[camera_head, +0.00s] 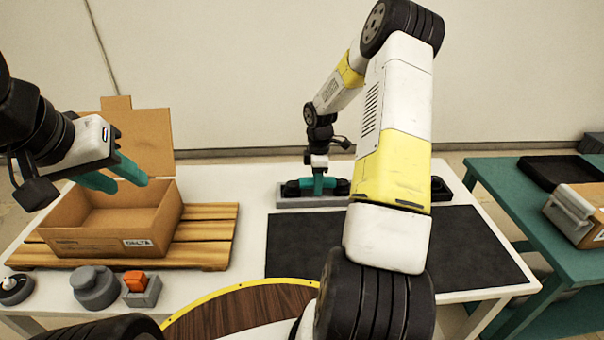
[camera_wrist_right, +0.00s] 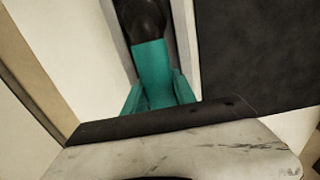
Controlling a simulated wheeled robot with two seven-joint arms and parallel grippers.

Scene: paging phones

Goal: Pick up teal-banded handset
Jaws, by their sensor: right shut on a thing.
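The teal-banded handset (camera_head: 341,187) is black and lies along its grey base at the back of the white table. In the right wrist view its teal band (camera_wrist_right: 151,72) shows below a black rounded end. My right gripper (camera_head: 318,182) comes down on the handset's middle and is shut on it, with a teal finger on each side of the band. The handset still appears to be at the base (camera_head: 300,203); I cannot tell if there is a gap. My left gripper (camera_head: 115,176) is open and empty above the cardboard box (camera_head: 110,245).
The box stands on a wooden pallet (camera_head: 215,235). A dark mat (camera_head: 300,240) lies in front of the base. My right arm partly hides another dark item (camera_head: 440,188). An orange-topped switch (camera_head: 136,281) and grey knobs sit front left. A teal table (camera_head: 500,180) stands right.

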